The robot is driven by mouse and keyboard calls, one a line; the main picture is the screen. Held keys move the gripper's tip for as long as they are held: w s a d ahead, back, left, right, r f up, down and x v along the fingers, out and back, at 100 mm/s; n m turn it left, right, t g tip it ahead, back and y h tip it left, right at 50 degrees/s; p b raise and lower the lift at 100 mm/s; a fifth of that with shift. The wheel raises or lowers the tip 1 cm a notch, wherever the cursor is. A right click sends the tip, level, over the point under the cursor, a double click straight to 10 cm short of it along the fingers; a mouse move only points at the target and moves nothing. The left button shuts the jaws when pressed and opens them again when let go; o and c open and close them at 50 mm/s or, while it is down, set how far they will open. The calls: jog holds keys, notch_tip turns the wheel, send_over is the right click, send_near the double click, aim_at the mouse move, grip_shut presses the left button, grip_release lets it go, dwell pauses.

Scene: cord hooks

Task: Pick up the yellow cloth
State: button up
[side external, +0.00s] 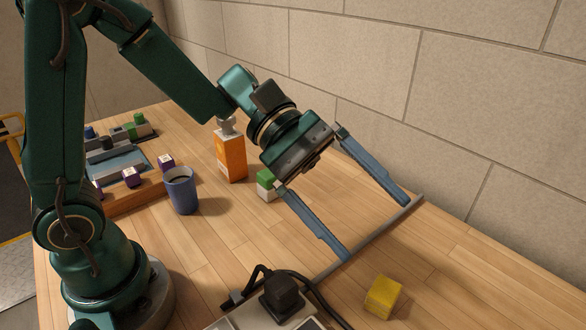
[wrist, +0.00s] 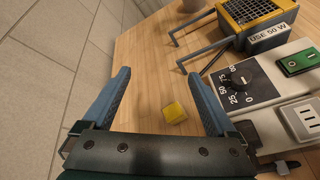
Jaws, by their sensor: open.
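A small yellow block (side external: 383,297), cube-like with flat faces, sits on the wooden table at the lower right of the side view. It looks like a solid block; I see no cloth-like folds. In the wrist view the yellow block (wrist: 174,113) appears between my fingers, nearer the right one. My gripper (side external: 376,230) is open and empty, its two blue fingers spread wide and pointing down and right above the table. The block lies beyond and below the fingertips, apart from them. The wrist view also shows my open gripper (wrist: 158,73).
A grey dial unit (wrist: 245,85) with a black cord and sockets stands right of the block. A yellow-topped caged device (wrist: 250,15) is behind it. A blue mug (side external: 181,191), orange carton (side external: 231,157) and green-white block (side external: 265,186) stand farther back. A stone wall (side external: 480,90) borders the table.

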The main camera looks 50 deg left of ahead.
aim_at(384, 288)
jog(key=w+f+n, duration=0.1)
jog(key=f+n, duration=0.2)
jog(key=f, duration=0.2)
jog(key=w+f+n+t, duration=0.1)
jog(key=w+f+n, duration=0.1)
jog(key=f+n, duration=0.1)
jog(key=w+a+f+n, duration=0.1)
jog(key=f+n, duration=0.1)
jog(key=f, duration=0.4)
jog(key=shift+w+f+n+t, duration=0.25)
jog(key=shift+f+n+t, duration=0.05)
jog(key=shift+n, duration=0.1)
jog(key=shift+s+d+f, duration=0.1)
jog(key=shift+d+f, duration=0.1)
jog(key=shift+x, duration=2.35)
jog(key=c, duration=1.4)
